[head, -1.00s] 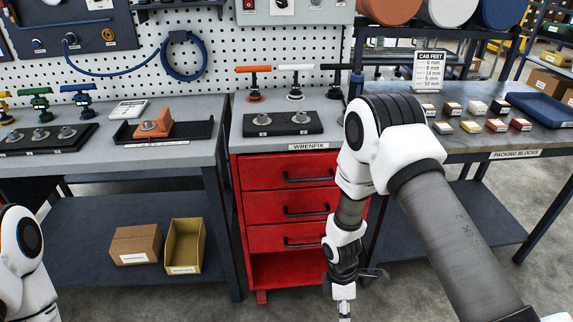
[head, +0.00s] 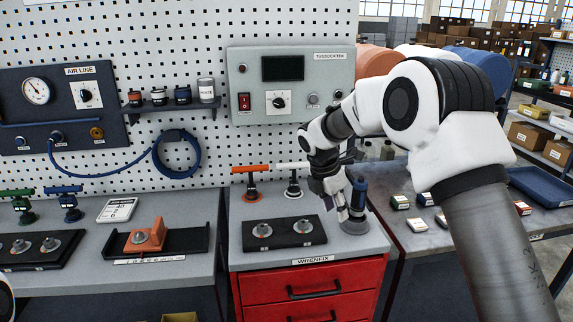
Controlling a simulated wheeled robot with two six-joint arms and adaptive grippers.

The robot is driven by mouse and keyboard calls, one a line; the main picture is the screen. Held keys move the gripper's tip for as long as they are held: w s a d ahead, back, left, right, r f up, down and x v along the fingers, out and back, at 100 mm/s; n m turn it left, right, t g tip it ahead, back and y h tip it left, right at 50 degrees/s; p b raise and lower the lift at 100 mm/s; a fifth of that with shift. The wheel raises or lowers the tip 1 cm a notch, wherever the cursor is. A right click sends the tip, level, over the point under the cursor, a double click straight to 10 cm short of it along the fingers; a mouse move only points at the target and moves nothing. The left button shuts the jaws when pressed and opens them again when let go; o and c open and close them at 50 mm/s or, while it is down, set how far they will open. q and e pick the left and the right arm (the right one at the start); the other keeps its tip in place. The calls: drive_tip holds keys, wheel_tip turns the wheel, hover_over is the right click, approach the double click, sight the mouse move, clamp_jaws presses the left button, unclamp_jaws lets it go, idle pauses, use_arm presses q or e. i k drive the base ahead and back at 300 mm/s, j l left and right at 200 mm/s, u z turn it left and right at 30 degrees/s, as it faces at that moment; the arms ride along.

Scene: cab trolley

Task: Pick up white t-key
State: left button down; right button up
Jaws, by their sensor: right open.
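The white t-key (head: 293,181) stands upright on the back of the trolley top, with a white crossbar on a dark stem and round base. An orange t-key (head: 251,182) stands just left of it. My right gripper (head: 343,210) is open and hangs over the trolley top, right of the white t-key and apart from it. The right end of the white crossbar comes close to my right wrist in the picture. My left gripper is out of view.
A blue tool (head: 357,203) on a round grey base stands right beside my right gripper. A black block (head: 284,233) with two metal fittings lies in front of the t-keys. A grey control box (head: 290,86) hangs on the pegboard behind.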

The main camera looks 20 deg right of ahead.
sight(294, 191)
drive_tip(key=i, duration=1)
